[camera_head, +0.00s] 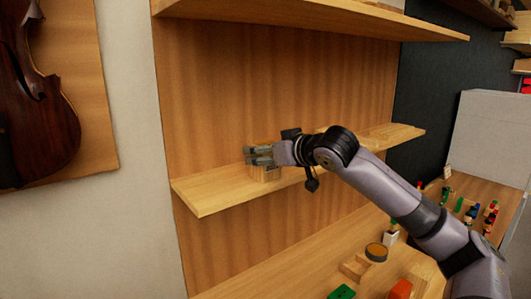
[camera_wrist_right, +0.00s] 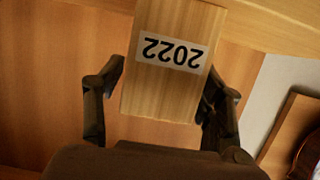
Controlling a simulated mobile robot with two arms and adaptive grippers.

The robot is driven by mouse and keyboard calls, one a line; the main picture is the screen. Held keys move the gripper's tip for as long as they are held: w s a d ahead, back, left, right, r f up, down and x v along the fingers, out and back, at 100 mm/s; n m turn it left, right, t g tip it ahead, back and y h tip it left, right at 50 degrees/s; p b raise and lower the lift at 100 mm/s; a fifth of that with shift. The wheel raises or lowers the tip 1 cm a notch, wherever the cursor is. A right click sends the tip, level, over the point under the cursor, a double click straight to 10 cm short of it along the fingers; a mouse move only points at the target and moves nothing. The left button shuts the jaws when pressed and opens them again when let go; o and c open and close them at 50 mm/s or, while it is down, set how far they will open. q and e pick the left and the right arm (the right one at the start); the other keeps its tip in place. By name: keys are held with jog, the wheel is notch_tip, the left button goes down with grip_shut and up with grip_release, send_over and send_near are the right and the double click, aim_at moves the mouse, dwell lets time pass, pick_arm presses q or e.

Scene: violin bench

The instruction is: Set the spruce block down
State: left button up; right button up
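The spruce block (camera_head: 264,174) is a pale wooden block at the middle shelf in the head view. In the right wrist view the block (camera_wrist_right: 165,95) fills the space between the fingers, with a white label reading 2022 upside down. My right gripper (camera_head: 258,156) reaches in from the right at shelf height, its fingers on either side of the block. In the wrist view the fingertips of this gripper (camera_wrist_right: 168,80) lie against or very close to the block's sides. I cannot tell whether the block's underside touches the shelf. My left gripper is not in view.
The middle shelf (camera_head: 205,192) has bare room left of the block. An upper shelf (camera_head: 320,14) overhangs it. The bench below (camera_head: 262,284) holds a round-topped item (camera_head: 376,252), green and red objects and small bottles. A violin (camera_head: 35,115) hangs at left.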

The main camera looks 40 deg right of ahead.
jog(key=shift+o, duration=0.4)
jog(key=shift+r, duration=0.15)
jog(key=shift+s+b, duration=0.65)
jog(key=shift+b, duration=0.05)
jog(key=b+v, duration=0.4)
jog(key=v, duration=0.7)
jog(key=shift+w+r, duration=0.15)
